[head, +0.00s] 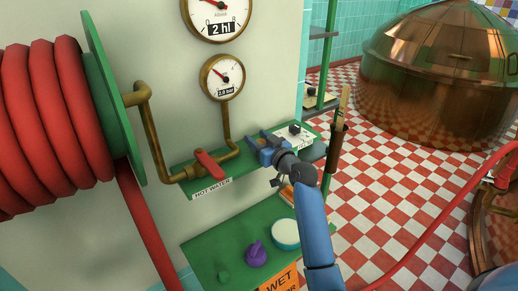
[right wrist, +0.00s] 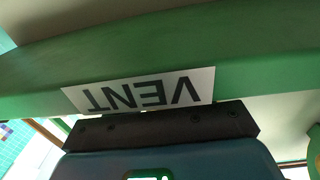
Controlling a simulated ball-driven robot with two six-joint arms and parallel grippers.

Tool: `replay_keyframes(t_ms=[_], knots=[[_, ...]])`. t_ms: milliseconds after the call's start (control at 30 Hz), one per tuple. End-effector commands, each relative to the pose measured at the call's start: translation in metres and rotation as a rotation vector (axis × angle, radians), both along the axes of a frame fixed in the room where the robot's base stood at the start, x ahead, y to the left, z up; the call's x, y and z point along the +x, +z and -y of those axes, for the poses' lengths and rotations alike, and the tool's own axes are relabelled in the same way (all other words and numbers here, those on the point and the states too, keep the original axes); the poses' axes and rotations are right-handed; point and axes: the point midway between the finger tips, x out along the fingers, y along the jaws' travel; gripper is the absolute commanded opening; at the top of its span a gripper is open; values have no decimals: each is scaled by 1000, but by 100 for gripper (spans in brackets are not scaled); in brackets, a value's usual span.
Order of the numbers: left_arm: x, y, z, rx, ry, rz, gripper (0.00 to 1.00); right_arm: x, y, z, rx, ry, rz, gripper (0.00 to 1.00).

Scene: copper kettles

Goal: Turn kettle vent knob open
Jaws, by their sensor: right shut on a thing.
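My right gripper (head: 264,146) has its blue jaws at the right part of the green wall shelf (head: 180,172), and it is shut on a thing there. The jaws hide that thing, which I take to be the vent knob. In the right wrist view, a white VENT label (right wrist: 140,91) shows upside down on the shelf's green front edge, just past the dark bar of my gripper. The knob itself does not show in that view. My left gripper is not in view.
Left of my gripper are a red lever (head: 209,165) on a brass pipe and a HOT WATER label (head: 212,188). A lower green shelf (head: 215,250) holds a purple knob (head: 256,253). A red hose reel (head: 50,120) is left.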

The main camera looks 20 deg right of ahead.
Motion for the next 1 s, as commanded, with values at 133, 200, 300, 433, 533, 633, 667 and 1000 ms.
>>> replay_keyframes(t_ms=[133,200,300,433,533,633,667,1000], knots=[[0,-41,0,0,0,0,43,0,-9,0,-1,111,4,18],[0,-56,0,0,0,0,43,0,-9,0,-1,172,4,18],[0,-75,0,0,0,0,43,-1,-9,-2,-2,263,4,18],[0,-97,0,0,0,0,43,-2,-8,-4,-1,386,1,18],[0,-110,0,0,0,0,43,-3,-7,-6,-2,478,0,18],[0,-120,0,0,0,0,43,-4,-5,-6,-1,562,0,18],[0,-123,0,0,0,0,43,-5,-5,-7,-1,586,-1,18],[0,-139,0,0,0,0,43,-8,-3,-9,0,780,-3,18]])
